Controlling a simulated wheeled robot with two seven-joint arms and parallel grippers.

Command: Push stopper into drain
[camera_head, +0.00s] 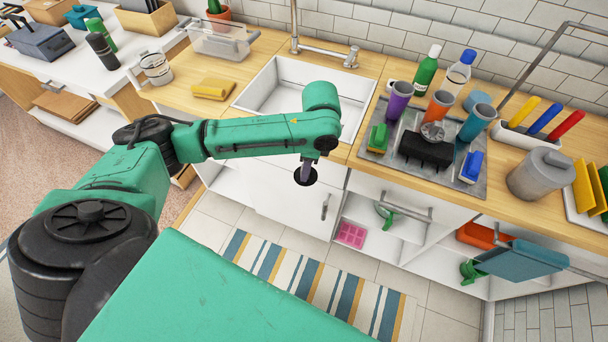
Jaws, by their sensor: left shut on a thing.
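My left arm reaches across the front of the white sink (268,82). My left gripper (305,169) points down at the arm's end, in front of the counter edge and the white cabinet. It is shut on a dark round disc, which looks like the stopper (305,178). The disc appears outside the basin in this view; its height is hard to judge. The drain does not show; my arm covers part of the basin. My right gripper is not in view.
A faucet (322,52) stands behind the sink. A yellow sponge (213,88) lies left of it. A grey tray (377,145) with cups, brushes and a black holder is to the right. A striped rug (318,288) lies on the floor.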

